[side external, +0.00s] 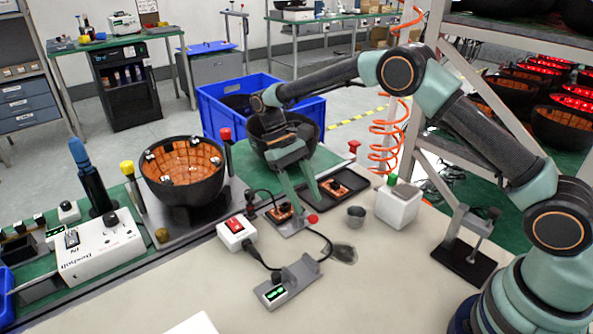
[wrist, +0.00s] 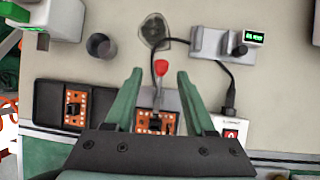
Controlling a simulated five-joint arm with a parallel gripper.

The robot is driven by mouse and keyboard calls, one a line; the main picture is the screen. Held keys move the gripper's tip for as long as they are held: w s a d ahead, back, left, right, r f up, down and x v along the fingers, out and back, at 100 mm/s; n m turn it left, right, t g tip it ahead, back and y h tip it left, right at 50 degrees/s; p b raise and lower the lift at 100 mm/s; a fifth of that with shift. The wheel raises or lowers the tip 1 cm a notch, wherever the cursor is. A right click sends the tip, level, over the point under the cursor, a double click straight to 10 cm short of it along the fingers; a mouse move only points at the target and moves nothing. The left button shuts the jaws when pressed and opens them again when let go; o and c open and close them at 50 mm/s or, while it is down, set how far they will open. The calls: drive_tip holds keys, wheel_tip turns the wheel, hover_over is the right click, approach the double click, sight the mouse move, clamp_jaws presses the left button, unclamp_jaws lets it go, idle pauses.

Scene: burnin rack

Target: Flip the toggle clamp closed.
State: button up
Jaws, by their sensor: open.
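The toggle clamp's red-tipped lever (side external: 312,219) lies low, sticking out over the bench beside an orange circuit board (side external: 283,212) on a grey plate. In the wrist view the red tip (wrist: 160,68) lies between my fingertips, pointing away from the board (wrist: 140,124). My gripper (side external: 306,203) is open, fingers pointing down at the clamp. In the wrist view my gripper (wrist: 160,73) straddles the lever and holds nothing. Whether a finger touches the lever I cannot tell. The clamp's base is partly hidden by my gripper.
A white switch box (side external: 236,232) and a cabled grey display stand (side external: 290,282) are in front. A black tray (side external: 358,180) with another board, a metal cup (side external: 356,215) and a white box (side external: 398,207) are to the right. A black bowl (side external: 183,190) stands left.

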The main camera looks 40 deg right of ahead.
drive_tip(key=v, duration=0.8)
drive_tip(key=shift+r, duration=0.25)
drive_tip(key=shift+w, duration=0.1)
drive_tip(key=t+y, duration=0.1)
drive_tip(key=t, duration=0.5)
approach(314, 215)
wheel_tip(314, 215, down, 10)
drive_tip(key=shift+r, duration=0.25)
idle(0.6)
